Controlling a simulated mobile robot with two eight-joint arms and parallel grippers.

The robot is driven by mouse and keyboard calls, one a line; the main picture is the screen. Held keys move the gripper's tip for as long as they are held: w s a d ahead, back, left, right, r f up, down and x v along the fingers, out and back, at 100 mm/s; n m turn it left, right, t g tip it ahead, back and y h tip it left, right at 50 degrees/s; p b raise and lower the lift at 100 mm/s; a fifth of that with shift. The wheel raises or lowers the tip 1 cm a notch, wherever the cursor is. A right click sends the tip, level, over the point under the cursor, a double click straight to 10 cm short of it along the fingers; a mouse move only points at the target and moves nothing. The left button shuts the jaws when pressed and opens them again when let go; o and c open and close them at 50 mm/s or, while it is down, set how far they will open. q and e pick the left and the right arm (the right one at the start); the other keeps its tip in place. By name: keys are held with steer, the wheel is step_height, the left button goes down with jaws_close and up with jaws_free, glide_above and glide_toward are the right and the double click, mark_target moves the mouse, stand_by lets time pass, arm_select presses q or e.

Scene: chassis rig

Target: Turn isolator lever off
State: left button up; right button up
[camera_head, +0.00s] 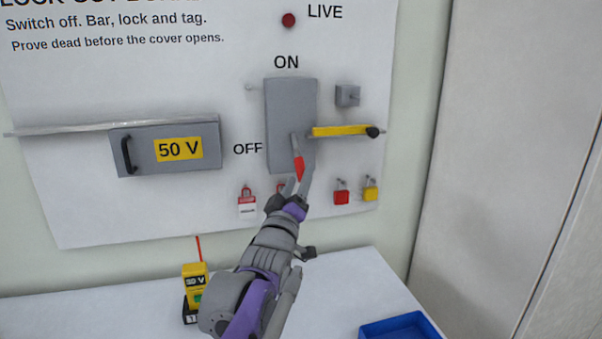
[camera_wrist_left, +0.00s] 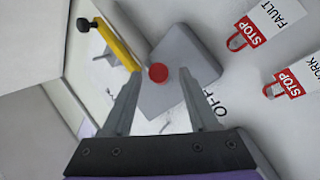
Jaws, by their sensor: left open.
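The grey isolator box (camera_head: 290,95) is on the white board, with "ON" printed above it and "OFF" to its lower left. Its lever (camera_head: 299,168) has a grey shaft and a red grip, and hangs downward in the head view, leaning slightly right. In the left wrist view the red grip end (camera_wrist_left: 158,73) shows as a round shape between the fingers, in front of the box (camera_wrist_left: 185,75). My left gripper (camera_head: 297,183) is open just below the red grip; contact cannot be told. My right gripper is not in view.
A yellow bar (camera_head: 340,131) with a black knob sticks out right of the lever. Padlocks and tags hang below, including a red padlock (camera_head: 341,196). A 50 V cover (camera_head: 130,135) is at left. A yellow tester (camera_head: 195,280) and blue tray (camera_head: 400,330) are on the white table.

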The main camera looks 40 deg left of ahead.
arm_select(q)
steer(key=v, duration=0.8)
steer(key=shift+p, duration=0.35)
steer(key=shift+r, duration=0.1)
